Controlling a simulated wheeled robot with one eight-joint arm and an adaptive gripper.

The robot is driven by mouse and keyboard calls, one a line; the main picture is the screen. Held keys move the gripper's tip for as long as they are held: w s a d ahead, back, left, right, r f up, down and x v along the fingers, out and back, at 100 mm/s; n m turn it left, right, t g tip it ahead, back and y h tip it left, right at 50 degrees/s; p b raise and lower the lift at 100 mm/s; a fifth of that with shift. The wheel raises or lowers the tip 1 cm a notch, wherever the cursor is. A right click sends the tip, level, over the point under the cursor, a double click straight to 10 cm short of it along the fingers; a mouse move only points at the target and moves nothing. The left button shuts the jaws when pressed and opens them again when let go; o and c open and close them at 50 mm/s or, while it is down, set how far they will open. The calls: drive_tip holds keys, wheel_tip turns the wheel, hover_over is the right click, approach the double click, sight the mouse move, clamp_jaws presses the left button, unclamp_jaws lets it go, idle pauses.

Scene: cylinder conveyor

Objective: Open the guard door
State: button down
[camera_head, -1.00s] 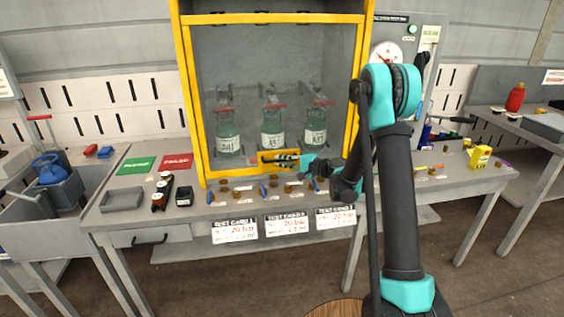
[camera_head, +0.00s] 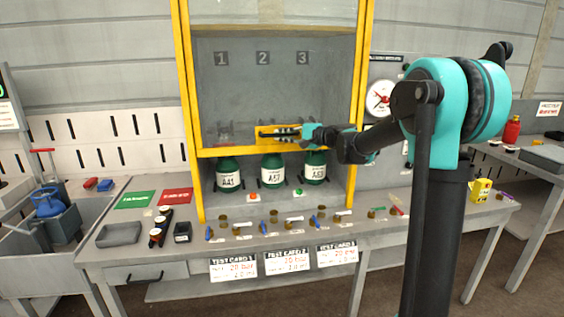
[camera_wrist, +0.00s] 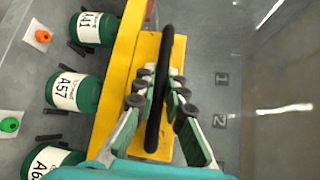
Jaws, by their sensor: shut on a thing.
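The guard door is a clear panel in a yellow frame; its bottom rail (camera_head: 222,152) is raised to the height of the cylinder tops. A yellow plate with a black bar handle (camera_wrist: 165,75) sits on that rail. My gripper (camera_head: 290,134) is shut on the handle; its fingers (camera_wrist: 160,92) lie on both sides of the black bar in the wrist view. Below the rail stand three green cylinders, left (camera_head: 228,174), middle (camera_head: 272,170) and right (camera_head: 315,166), upright in the cabinet. Their tops are partly hidden by the rail and my gripper.
Red (camera_head: 253,197) and green (camera_head: 299,192) buttons are inside the cabinet. A gauge (camera_head: 381,97) hangs at the right.

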sight(282, 56)
wheel_tip(282, 56, up, 28)
drive_tip(key=shift+f, duration=0.25)
drive_tip(key=c, duration=1.6)
unclamp_jaws()
drive_tip(key=v, duration=1.2)
drive_tip(key=shift+f, duration=0.1)
